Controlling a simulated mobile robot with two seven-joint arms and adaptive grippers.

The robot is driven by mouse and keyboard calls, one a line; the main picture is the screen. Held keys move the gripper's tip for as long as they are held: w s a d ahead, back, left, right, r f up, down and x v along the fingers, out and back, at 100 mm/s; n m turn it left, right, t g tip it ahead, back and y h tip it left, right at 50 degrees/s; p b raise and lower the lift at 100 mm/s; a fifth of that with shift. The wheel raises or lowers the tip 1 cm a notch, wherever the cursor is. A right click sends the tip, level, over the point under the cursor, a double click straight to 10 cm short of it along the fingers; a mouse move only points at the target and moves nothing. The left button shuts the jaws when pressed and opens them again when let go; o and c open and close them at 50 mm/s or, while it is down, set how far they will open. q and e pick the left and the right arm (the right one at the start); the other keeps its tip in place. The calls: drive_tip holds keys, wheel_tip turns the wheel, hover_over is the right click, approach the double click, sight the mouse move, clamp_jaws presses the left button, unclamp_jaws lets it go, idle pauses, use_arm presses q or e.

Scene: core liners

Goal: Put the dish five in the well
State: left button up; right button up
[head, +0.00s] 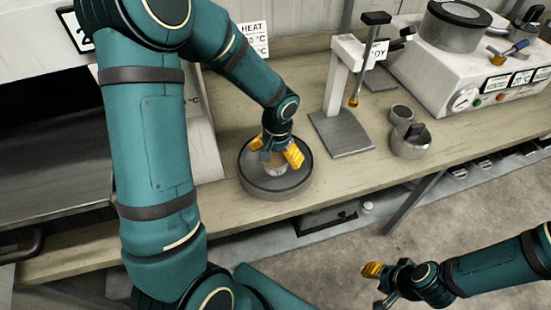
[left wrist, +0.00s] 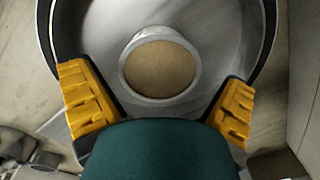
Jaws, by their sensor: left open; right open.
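A small round light-grey dish with a tan inside (left wrist: 160,68) sits in a wide round dark-rimmed pan (head: 257,186) on the bench. In the head view the dish (head: 274,169) is partly hidden by my left gripper. I cannot read any number on it. My left gripper (head: 276,155) is open above the pan, its yellow fingers on either side of the dish; the left wrist view shows the fingers (left wrist: 160,110) apart, with the dish beyond them. My right gripper (head: 376,281) is open and empty, away from the bench at lower right. I cannot tell which thing is the well.
A press-like stand (head: 340,134) is right of the pan, with a small round container (head: 402,113) and a lidded metal pot (head: 410,147) beyond. A white machine (head: 475,75) with a round drum stands at the back right. Bench is clear in front of the stand.

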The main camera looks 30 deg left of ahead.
sight(277, 159)
use_arm(q)
wheel_tip(277, 159, up, 10)
drive_tip(key=p, duration=0.1)
drive_tip(key=shift+d+p, duration=0.25)
drive_tip(key=shift+p, duration=0.15)
drive_tip(key=shift+f, duration=0.15)
